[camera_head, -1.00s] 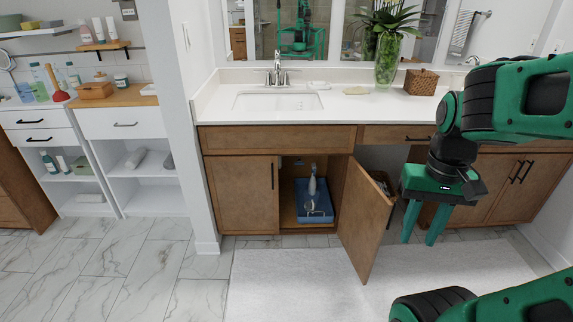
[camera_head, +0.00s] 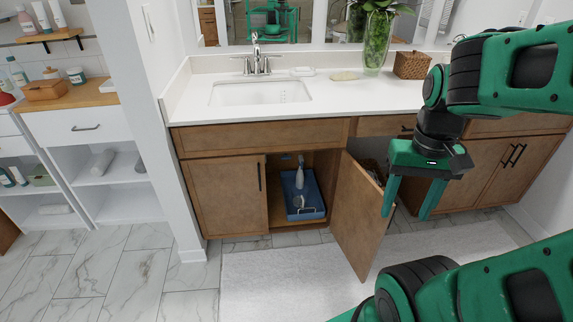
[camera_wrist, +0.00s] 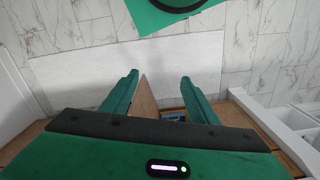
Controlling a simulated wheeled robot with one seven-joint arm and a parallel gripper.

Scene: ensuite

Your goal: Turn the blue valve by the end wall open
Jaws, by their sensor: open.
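I cannot clearly make out the blue valve in any view. A small bluish spot (camera_head: 286,157) shows at the upper back of the open sink cabinet (camera_head: 278,222), too small to identify. The cabinet's right door (camera_head: 352,225) stands swung out toward the room. My gripper (camera_head: 405,215) is open and empty, fingers pointing down, right of the open door in the head view. In the wrist view its two fingers (camera_wrist: 159,77) are spread, with the door's edge (camera_wrist: 146,98) seen between them, below.
A blue tray (camera_head: 318,195) with a spray bottle (camera_head: 299,172) fills much of the cabinet floor. The left door (camera_head: 225,198) is shut. A white rug (camera_head: 265,285) lies in front. A plant vase (camera_head: 375,50) and a wicker box (camera_head: 412,65) stand on the counter.

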